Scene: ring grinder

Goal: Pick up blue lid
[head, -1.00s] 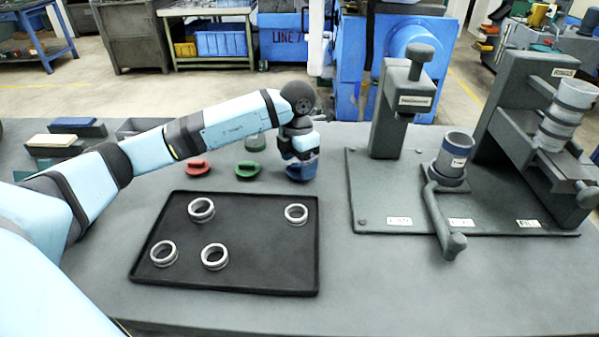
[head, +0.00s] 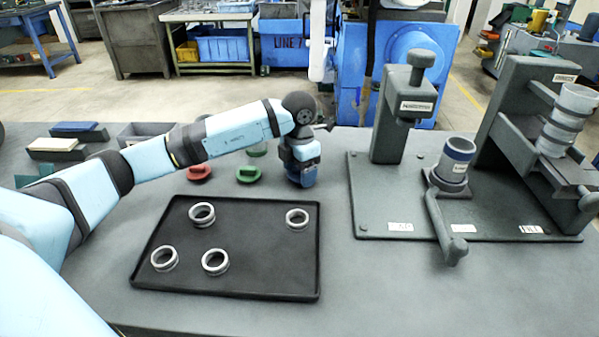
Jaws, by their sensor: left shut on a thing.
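The blue lid (head: 301,179) is at the back of the grey table, behind the black tray's right back corner. My left gripper (head: 301,168) points down over the lid and is shut on it. The gripper hides most of the lid's top. I cannot tell whether the lid touches the table. A red lid (head: 199,173) and a green lid (head: 248,174) lie on the table to the left of the gripper. My right gripper is not in view.
A black tray (head: 228,286) with several metal rings lies in front of the lids. A grey fixture plate (head: 400,215) with a press post (head: 400,110), a crank and a blue-rimmed cup (head: 455,155) stands to the right. Coloured blocks (head: 75,131) lie at the back left.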

